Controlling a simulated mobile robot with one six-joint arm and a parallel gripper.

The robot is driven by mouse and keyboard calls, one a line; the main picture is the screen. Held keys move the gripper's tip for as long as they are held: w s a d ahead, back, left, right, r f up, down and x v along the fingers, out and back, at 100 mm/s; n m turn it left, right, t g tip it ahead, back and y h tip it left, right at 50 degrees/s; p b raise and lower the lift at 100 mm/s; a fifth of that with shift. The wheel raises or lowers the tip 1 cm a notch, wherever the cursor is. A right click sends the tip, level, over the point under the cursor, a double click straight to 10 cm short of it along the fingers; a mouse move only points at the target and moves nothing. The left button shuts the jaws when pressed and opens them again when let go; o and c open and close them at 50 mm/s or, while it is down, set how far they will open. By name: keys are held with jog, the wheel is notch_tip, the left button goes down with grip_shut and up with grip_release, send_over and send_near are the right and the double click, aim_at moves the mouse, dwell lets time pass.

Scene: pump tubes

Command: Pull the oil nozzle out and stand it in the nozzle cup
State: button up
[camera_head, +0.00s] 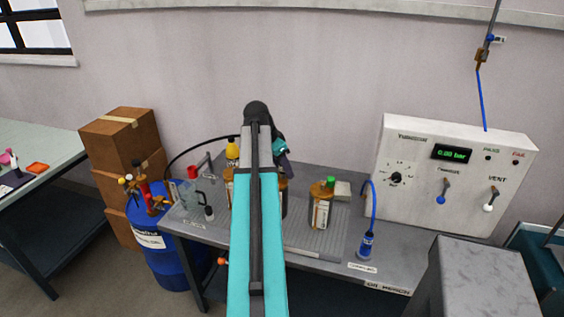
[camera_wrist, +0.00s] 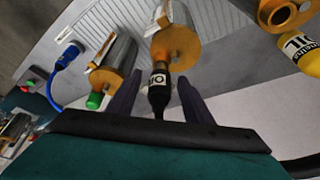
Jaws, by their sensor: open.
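The oil nozzle (camera_wrist: 158,92) is dark with a white label reading "OIL" in the wrist view. Its far end meets the orange end of the middle cylinder (camera_wrist: 178,45); how deep it sits is hidden. My gripper (camera_wrist: 160,90) is open, with one dark finger on each side of the nozzle and visible gaps between. In the head view my gripper (camera_head: 283,148) is at the far end of my arm, which hides the nozzle and much of the middle cylinder. I cannot identify the nozzle cup for certain in either view.
A green-capped cylinder (camera_wrist: 112,70) stands beside the middle one, with another orange-ended cylinder (camera_wrist: 282,12) opposite. A clear jug (camera_head: 188,195), blue drum (camera_head: 160,245) and white control panel (camera_head: 450,180) flank the grey bench (camera_head: 400,278).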

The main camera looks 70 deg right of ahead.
dwell(0.3)
grip_shut()
jog(key=shift+r+p, duration=0.5)
jog(key=shift+r, duration=0.25)
dwell(1.2)
jog(key=shift+r+p, duration=1.05)
jog(key=shift+r, duration=0.75)
